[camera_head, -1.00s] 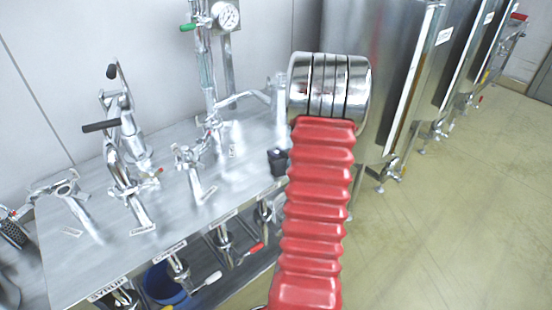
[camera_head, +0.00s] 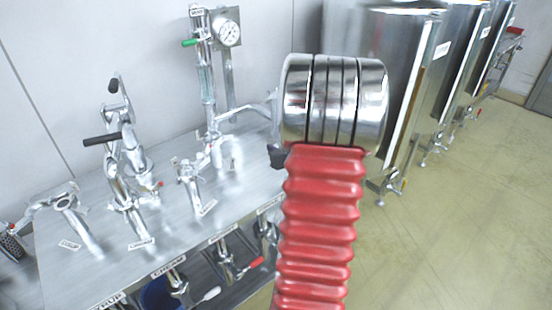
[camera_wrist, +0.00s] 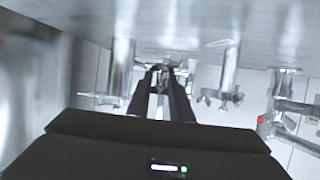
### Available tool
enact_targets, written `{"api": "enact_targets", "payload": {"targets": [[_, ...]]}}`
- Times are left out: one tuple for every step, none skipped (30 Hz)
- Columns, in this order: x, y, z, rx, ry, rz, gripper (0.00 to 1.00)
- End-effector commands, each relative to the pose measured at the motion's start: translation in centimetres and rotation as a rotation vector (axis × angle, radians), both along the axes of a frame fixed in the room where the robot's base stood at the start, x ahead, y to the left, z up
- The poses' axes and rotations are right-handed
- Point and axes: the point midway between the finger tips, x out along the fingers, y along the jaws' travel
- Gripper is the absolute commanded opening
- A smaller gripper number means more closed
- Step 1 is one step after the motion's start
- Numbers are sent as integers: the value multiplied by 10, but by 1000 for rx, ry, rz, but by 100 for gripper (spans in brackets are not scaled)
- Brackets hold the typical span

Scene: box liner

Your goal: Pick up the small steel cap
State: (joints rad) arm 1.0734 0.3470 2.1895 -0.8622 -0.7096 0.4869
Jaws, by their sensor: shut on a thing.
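My gripper (camera_wrist: 162,75) shows in the wrist view as two black fingers. They are closed on a small steel piece (camera_wrist: 159,84) between their tips, which seems to be the small steel cap. The cap is tiny and blurred there, so its shape is unclear. In the body camera view my red arm and its steel joint cover the middle. A dark part at the arm's left edge may be my gripper, mostly hidden. I cannot make out the cap in that view.
A steel bench (camera_head: 110,262) carries several taps and fittings, including a black-handled one (camera_head: 125,165). A gauge (camera_head: 228,32) stands behind. Several tools hang below the bench by a blue bucket (camera_head: 158,292). Steel tanks (camera_head: 398,70) stand at right. The floor (camera_head: 470,220) at front right is clear.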

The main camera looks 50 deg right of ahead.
Motion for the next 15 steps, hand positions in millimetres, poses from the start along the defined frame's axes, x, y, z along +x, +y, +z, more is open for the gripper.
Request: {"api": "enact_targets", "payload": {"targets": [[0, 0, 6, -3, -1, 1, 0], [0, 0, 9, -3, -1, 1, 0], [0, 0, 11, -3, -1, 1, 0], [0, 0, 12, -3, -1, 1, 0], [0, 0, 13, -3, -1, 1, 0], [0, 0, 14, -1, 0, 0, 0], [0, 0, 14, -1, 0, 0, 0], [0, 0, 14, -1, 0, 0, 0], [0, 0, 14, 0, 0, 0, 0], [0, 0, 14, 0, 0, 0, 0], [0, 0, 14, 0, 0, 0, 0], [0, 0, 14, 0, 0, 0, 0], [0, 0, 14, 0, -1, 0, 0], [0, 0, 14, -1, 0, 0, 0], [0, 0, 14, -1, 0, 0, 0]]}}
